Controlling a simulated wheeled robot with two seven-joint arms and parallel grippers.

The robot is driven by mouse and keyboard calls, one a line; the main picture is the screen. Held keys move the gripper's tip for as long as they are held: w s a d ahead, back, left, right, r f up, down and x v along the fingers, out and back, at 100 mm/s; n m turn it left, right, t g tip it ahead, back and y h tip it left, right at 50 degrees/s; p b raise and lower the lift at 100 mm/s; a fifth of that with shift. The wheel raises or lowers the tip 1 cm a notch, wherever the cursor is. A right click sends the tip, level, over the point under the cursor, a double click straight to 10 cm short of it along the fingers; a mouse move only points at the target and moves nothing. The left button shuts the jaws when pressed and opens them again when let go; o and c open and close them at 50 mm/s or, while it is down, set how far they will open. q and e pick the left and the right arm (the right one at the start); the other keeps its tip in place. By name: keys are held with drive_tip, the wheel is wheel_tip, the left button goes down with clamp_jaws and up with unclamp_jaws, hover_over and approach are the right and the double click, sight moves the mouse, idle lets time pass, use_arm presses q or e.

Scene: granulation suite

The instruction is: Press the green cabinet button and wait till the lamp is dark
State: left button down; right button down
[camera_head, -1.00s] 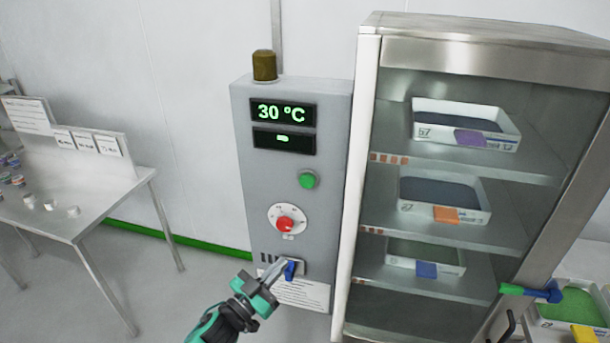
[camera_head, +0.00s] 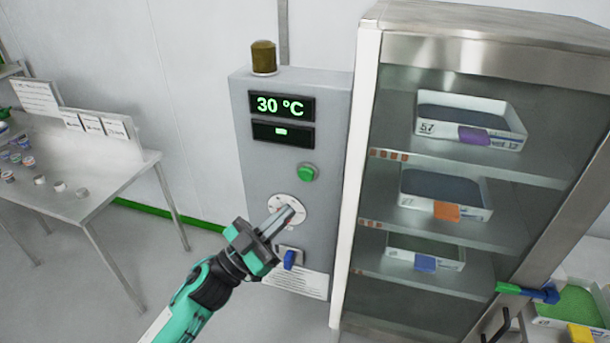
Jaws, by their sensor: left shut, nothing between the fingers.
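The grey control cabinet (camera_head: 256,190) stands left of the glass-fronted oven. Its green button (camera_head: 307,173) is at the right of its face, uncovered. The lamp (camera_head: 264,57) on top is dull amber-brown and looks unlit. The display (camera_head: 281,106) reads 30 °C. A second small display (camera_head: 283,133) shows a short green dash. My left gripper (camera_head: 289,212) is shut and empty, its tips in front of the round dial plate (camera_head: 275,202), below and left of the green button. It hides the red knob. I cannot tell whether the tips touch. My right gripper does not show.
A blue switch (camera_head: 290,258) sits low on the cabinet. The glass-fronted cabinet (camera_head: 459,40) at right holds trays with purple, orange and blue tags. A steel table (camera_head: 112,185) with small jars stands at left.

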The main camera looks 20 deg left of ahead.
use_arm(q)
approach(310, 173)
drive_tip(key=w+d+r, duration=0.1)
drive_tip(key=d+r, duration=0.2)
drive_tip(key=d, duration=0.1)
drive_tip(key=shift+w+a+f+b, duration=0.1)
drive_tip(key=shift+w+b, duration=0.1)
drive_tip(key=shift+w, duration=0.2)
drive_tip(key=shift+w+a+f+b, duration=0.1)
drive_tip(key=shift+w+b, duration=0.1)
drive_tip(key=shift+w, duration=0.2)
idle(1.4)
drive_tip(key=shift+w, duration=0.45)
drive_tip(key=shift+w, duration=0.45)
idle(0.6)
drive_tip(key=shift+s+r, duration=0.1)
drive_tip(key=shift+s+p, duration=0.35)
drive_tip(key=shift+s, duration=0.45)
